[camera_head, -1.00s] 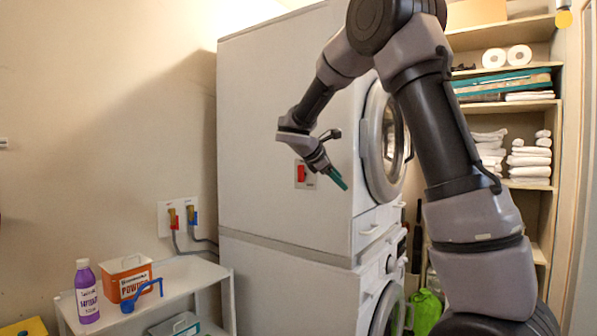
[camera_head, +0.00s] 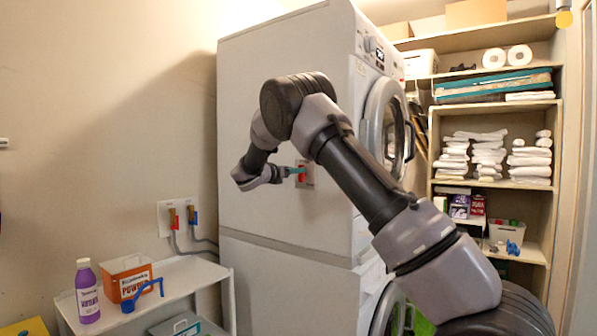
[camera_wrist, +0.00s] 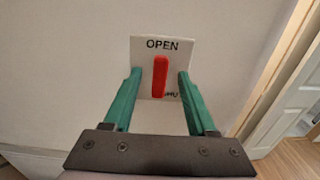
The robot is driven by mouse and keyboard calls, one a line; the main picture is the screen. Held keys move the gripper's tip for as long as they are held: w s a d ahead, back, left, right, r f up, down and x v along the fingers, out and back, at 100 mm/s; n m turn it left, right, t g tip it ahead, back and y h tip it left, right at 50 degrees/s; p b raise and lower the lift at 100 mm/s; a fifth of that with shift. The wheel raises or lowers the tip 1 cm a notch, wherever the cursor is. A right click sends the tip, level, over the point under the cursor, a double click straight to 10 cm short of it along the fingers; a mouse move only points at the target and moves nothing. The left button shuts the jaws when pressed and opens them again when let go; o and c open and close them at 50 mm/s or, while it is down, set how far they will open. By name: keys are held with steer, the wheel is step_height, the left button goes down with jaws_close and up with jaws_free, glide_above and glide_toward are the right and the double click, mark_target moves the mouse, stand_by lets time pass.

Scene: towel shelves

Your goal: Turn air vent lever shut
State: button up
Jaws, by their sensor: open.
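The air vent lever (camera_wrist: 159,77) is a red handle on a white plate (camera_wrist: 183,52) on the side of the upper machine. In the wrist view it stands upright, with the word OPEN above it and a partly hidden label below. My gripper (camera_wrist: 158,80) is open, its two green fingers on either side of the lever, with gaps between. In the head view my gripper (camera_head: 296,171) is at the plate, and the red lever (camera_head: 302,173) is partly hidden by the fingers.
A low white shelf (camera_head: 190,279) at the left holds a purple bottle (camera_head: 87,291) and an orange powder box (camera_head: 126,279). Pipe taps (camera_head: 182,217) are on the wall. The round machine door (camera_head: 385,128) and towel shelves (camera_head: 487,185) are to the right.

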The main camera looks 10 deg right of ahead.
mark_target(303, 173)
steer(key=x, duration=0.3)
steer(key=shift+w+d, duration=0.1)
steer(key=shift+d, duration=0.05)
jaws_close()
